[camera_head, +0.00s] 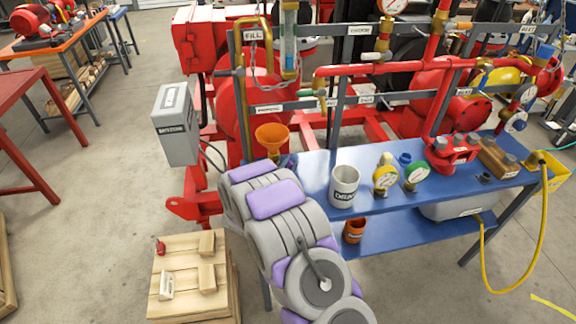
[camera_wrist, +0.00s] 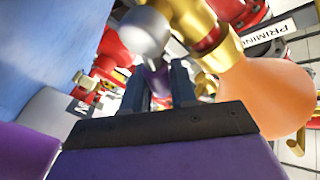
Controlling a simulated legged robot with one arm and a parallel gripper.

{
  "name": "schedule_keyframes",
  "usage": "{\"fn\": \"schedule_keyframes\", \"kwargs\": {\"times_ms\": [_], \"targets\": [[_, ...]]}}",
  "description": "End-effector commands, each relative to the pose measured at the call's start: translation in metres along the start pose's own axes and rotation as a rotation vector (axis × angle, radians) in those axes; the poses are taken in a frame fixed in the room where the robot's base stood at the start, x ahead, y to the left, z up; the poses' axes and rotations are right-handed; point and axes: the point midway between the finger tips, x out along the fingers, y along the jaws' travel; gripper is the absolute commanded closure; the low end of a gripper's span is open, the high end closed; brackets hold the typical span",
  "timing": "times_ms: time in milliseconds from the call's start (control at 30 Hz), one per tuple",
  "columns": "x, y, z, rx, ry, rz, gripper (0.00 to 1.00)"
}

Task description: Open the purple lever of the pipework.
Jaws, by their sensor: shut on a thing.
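In the wrist view, my gripper (camera_wrist: 160,85) has its two dark fingers close together around a narrow purple piece, the purple lever (camera_wrist: 157,82). Only a small part of the lever shows between the fingers. A grey rounded end (camera_wrist: 145,32) sits just beyond it, beside a brass pipe (camera_wrist: 192,18) with a dark red band. In the head view, my grey and purple arm reaches up to the pipework beside the orange funnel (camera_head: 272,134). My gripper and the lever are hidden there, so the lever's angle cannot be told.
The orange funnel (camera_wrist: 265,95) is close to the right of my fingers. The blue bench (camera_head: 310,180) holds a white mug (camera_head: 344,186) and gauges. A grey box (camera_head: 175,125) stands left of my arm. A wooden block board (camera_head: 190,280) is at lower left. Open floor lies left.

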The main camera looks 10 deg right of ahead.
Motion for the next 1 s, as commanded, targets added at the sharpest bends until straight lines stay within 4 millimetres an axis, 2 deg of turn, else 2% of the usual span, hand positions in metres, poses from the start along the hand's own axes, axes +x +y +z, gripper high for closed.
{"fn": "schedule_keyframes", "kwargs": {"times_ms": [300, 567, 600, 633, 867, 1000], "targets": [[-0.004, -0.006, -0.002, -0.099, 0.054, -0.041, 1.00], [-0.004, -0.006, -0.002, -0.101, 0.057, -0.044, 1.00], [-0.004, -0.006, -0.002, -0.101, 0.057, -0.044, 0.69], [-0.004, -0.006, -0.002, -0.101, 0.057, -0.044, 0.67], [-0.004, -0.006, -0.001, -0.101, 0.056, -0.044, 0.67], [-0.011, -0.007, -0.001, -0.100, 0.056, -0.045, 0.67]]}}
